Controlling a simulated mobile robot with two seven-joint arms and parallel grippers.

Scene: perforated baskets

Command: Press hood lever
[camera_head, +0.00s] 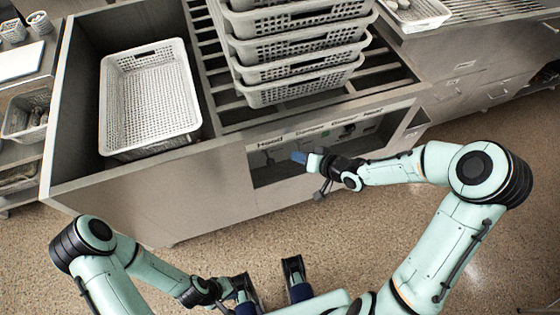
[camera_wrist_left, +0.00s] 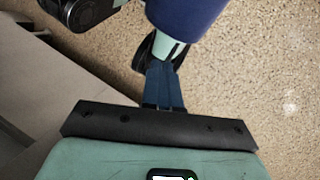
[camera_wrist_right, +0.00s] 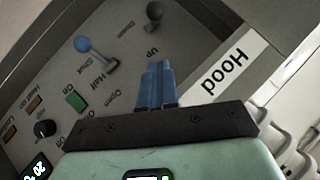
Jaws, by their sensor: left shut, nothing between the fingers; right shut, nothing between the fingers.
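A control panel sits in a recess of the grey counter front (camera_head: 272,168), with a white "Hood" label (camera_wrist_right: 228,70) at its upper edge. In the right wrist view, a dark-knobbed lever (camera_wrist_right: 155,12) stands by the words "Up" and "Down". A lever with a blue knob (camera_wrist_right: 83,45) stands near "Shut", "Half" and "Open". My right gripper (camera_head: 299,157) is shut and empty in front of the panel; its blue fingertips (camera_wrist_right: 158,65) appear near "Up", and I cannot tell whether they touch. My left gripper (camera_wrist_left: 163,65) is shut and empty, low over the floor near my body.
A white perforated basket (camera_head: 150,146) sits in the counter's left well. Several stacked baskets (camera_head: 300,92) stand on the slatted rack (camera_head: 240,118). The panel also has a green button (camera_wrist_right: 76,100) and a black knob (camera_wrist_right: 45,129). Speckled floor (camera_head: 330,225) lies open before the counter.

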